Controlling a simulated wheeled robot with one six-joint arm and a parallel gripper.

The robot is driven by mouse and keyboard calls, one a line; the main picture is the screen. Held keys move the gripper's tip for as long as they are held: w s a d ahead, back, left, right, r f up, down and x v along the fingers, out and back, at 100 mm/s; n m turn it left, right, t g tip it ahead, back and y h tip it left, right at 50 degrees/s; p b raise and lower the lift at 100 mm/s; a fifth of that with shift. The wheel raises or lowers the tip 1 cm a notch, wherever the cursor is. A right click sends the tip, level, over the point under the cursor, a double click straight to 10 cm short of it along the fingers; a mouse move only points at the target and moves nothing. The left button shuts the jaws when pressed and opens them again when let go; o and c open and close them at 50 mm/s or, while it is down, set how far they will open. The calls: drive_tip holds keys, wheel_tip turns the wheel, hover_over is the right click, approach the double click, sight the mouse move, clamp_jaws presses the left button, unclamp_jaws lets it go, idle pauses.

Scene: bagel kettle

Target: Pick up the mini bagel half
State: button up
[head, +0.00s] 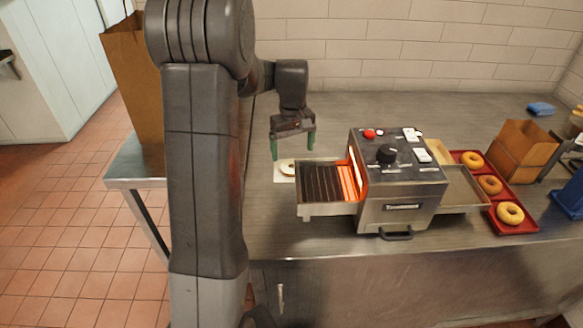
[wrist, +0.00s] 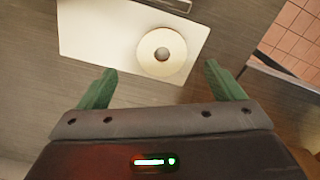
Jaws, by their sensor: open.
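The mini bagel half (head: 287,168) lies on a pale board (head: 280,178) on the steel counter, just left of the toaster. In the wrist view the bagel half (wrist: 162,52) shows as a pale ring with its hole visible, on the right part of the white board (wrist: 95,30). My gripper (head: 294,149) is above the board, pointing down, with its green fingers apart and nothing between them. In the wrist view my gripper (wrist: 160,88) is open, and the bagel half appears ahead of the fingertips, between their lines.
The conveyor toaster (head: 400,195) has a glowing opening and an infeed rack (head: 328,184) close to the right of my gripper. A red tray (head: 511,228) with bagels (head: 490,185) and a paper bag (head: 522,150) stand farther right. The counter behind my gripper is clear.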

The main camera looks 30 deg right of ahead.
sight(292, 162)
drive_tip(key=shift+a+f+p, duration=0.15)
drive_tip(key=shift+f+p, duration=0.3)
drive_tip(key=shift+f, duration=2.2)
drive_tip(key=c, duration=1.1)
